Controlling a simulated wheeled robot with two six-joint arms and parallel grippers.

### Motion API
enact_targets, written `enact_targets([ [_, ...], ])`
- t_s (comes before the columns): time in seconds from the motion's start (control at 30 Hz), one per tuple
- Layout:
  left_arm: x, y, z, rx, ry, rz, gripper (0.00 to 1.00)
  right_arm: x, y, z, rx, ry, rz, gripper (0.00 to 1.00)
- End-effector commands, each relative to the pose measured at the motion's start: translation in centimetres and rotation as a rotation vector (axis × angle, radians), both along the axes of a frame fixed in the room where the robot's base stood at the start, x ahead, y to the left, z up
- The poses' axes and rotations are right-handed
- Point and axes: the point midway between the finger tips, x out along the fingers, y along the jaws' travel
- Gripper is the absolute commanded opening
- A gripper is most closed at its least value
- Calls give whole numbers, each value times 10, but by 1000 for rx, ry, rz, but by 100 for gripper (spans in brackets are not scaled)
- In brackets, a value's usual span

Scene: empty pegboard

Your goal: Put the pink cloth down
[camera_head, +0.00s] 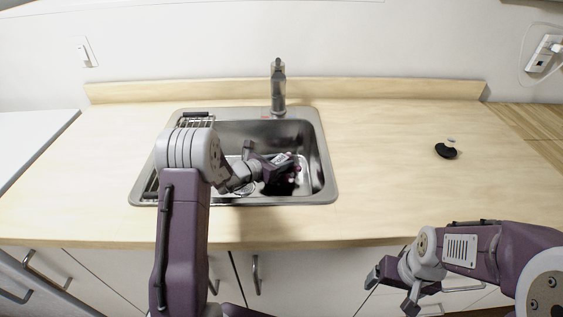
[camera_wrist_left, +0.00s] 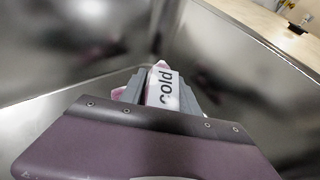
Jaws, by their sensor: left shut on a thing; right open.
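The pink cloth (camera_wrist_left: 161,66) is pinched between the fingers of my left gripper (camera_wrist_left: 160,88) in the left wrist view. A white patch with the word "cold" shows on it. In the head view my left gripper (camera_head: 277,163) reaches down inside the sink basin, and only a little of the cloth shows beside its fingers. I cannot tell whether the cloth touches the basin floor. The steel sink (camera_head: 323,165) is set in the wooden counter. My right gripper (camera_head: 391,287) is open and empty, in front of the counter edge.
A faucet (camera_head: 278,88) stands behind the basin. A wire rack (camera_head: 195,120) is at the sink's left. A black round object (camera_head: 445,151) lies on the counter to the right, with a small pale piece by it. The wooden counter (camera_head: 385,185) is otherwise mostly clear.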

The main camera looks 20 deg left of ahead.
Motion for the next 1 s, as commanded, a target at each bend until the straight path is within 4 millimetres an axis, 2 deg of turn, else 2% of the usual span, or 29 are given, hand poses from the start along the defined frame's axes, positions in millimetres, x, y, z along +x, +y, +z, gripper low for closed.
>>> enact_targets([
  [0.4, 0, 0, -8, 0, 0, 0, 0, 0, 0, -11, 0, 0, 0, 85],
  [0.43, 0, 0, -8, 0, 0, 0, 41, 0, 0, -11, 0, 0, 0, 85],
  [0.5, 0, 0, -8, 0, 0, 0, 60, 0, 0, -11, 0, 0, 0, 85],
  [0.8, 0, 0, -7, 0, 0, 0, 60, 0, 0, -9, 0, 0, 0, 85],
  [0.97, -2, 1, 13, 0, 0, 1, 60, 0, 0, 14, 0, 0, 0, 85],
  [1.0, -11, 7, 10, 2, 0, 3, 60, 0, 0, 6, 0, -1, 0, 85],
])
